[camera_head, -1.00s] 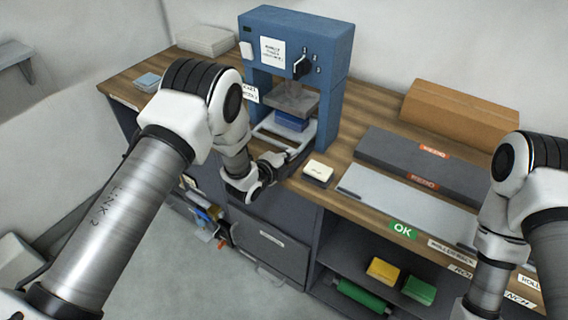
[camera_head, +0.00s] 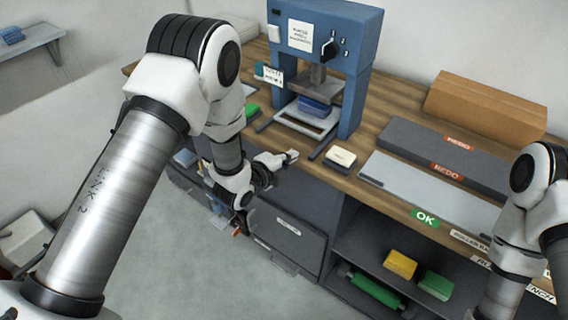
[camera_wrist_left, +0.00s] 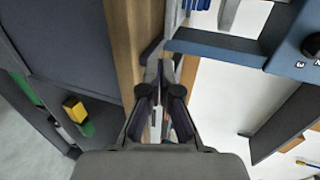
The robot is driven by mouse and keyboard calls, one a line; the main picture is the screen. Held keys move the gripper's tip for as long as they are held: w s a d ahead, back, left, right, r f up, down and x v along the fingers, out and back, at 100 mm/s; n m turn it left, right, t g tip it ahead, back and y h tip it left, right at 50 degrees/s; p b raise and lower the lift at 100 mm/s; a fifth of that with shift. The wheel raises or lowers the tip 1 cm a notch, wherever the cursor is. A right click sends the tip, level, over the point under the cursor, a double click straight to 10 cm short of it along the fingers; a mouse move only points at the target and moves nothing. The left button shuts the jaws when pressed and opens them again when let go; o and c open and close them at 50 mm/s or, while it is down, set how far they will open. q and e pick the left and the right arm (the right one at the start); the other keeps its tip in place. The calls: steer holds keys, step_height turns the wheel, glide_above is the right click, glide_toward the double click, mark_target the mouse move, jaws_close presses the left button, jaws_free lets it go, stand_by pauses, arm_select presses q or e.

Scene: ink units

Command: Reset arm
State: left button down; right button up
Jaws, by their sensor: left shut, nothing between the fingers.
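My left gripper (camera_head: 284,159) is at the front edge of the wooden bench, in front of the blue press (camera_head: 350,40). In the left wrist view the left gripper (camera_wrist_left: 160,66) has its fingertips together with nothing between them. A blue block (camera_head: 314,107) sits on the white tray plate under the press head. My right arm (camera_head: 530,210) comes in at the right edge of the head view, and its gripper is out of the picture.
A cream-topped block (camera_head: 340,158) stands on the bench right of my left gripper. A grey panel with a green OK label (camera_head: 425,217) and a cardboard box (camera_head: 485,108) lie further right. The shelf below holds a yellow block (camera_head: 400,264) and green items (camera_head: 436,285).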

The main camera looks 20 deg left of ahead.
arm_select(q)
steer(key=s+a+f+n+g+y, duration=0.2)
steer(key=s+a+f+n+g, duration=0.15)
steer(key=s+f, duration=0.65)
steer(key=s+a+f+n+g+y, duration=0.1)
steer(key=s+a+f+n+g, duration=0.3)
steer(key=s+f, duration=0.6)
steer(key=s+a+n+g+y, duration=0.2)
steer(key=s+n+g, duration=0.4)
steer(key=s+n, duration=0.9)
steer(key=s, duration=0.3)
steer(key=shift+s, duration=0.2)
arm_select(e)
steer(key=shift+s+a, duration=0.1)
steer(key=shift+s, duration=0.2)
